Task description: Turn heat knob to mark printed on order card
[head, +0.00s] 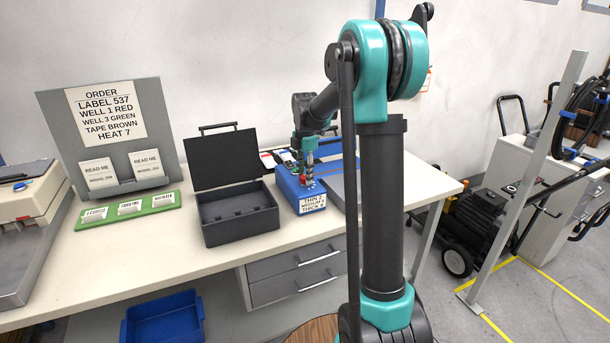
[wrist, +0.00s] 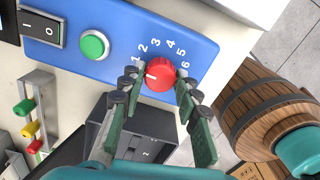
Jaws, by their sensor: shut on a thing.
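The order card (head: 105,113) on the grey stand reads label 537, well 1 red, well 3 green, tape brown, heat 7. The blue machine (head: 296,186) stands on the bench beside the open black case. In the wrist view its blue panel (wrist: 200,45) carries the red heat knob (wrist: 160,72), with printed numbers 1 to 6 visible around it; no 7 can be made out. A small white mark on the knob sits at its left side, toward the 1. My gripper (wrist: 159,82) is shut on the knob, one finger on each side; it also shows over the machine in the head view (head: 307,172).
The panel also has a black rocker switch (wrist: 42,29) and a green button (wrist: 95,45). The black case (head: 238,214) stands left of the machine, near a green strip of labels (head: 128,211). A wooden barrel (wrist: 262,105) is off to the right below.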

